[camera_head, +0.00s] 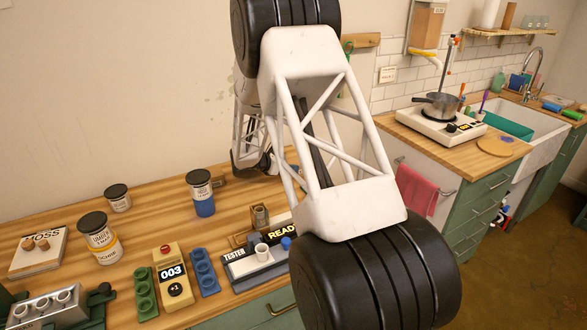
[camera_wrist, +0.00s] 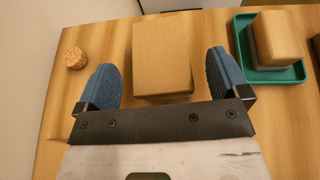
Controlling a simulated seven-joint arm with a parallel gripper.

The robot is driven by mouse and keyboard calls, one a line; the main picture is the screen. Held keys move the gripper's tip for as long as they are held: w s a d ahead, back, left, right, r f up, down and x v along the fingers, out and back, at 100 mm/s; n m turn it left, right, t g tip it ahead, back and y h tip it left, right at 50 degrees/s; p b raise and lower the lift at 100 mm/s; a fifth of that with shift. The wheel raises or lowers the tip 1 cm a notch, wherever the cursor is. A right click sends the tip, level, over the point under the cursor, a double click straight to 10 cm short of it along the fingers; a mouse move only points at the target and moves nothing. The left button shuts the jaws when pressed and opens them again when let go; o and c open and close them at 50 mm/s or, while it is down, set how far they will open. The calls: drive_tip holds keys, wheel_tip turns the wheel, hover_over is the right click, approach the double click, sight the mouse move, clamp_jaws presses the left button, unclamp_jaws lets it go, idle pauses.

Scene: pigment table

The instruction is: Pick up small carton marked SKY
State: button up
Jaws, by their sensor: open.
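A plain brown carton (camera_wrist: 162,58) stands on the wooden table in the wrist view, between the two blue finger pads of my gripper (camera_wrist: 161,72). My gripper is open, with one pad to the left of the carton and one to the right. In the head view my own arm covers much of the middle, and I cannot make out the gripper or this carton there.
A cork (camera_wrist: 75,57) lies left of the fingers. A green tray (camera_wrist: 299,73) holding a tan block stands close to the right finger.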

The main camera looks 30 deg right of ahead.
drive_tip(key=shift+x, duration=1.4)
drive_tip(key=c, duration=1.1)
drive_tip(key=shift+r, duration=0.15)
drive_tip(key=shift+c, duration=0.2)
drive_tip(key=shift+r, duration=4.85)
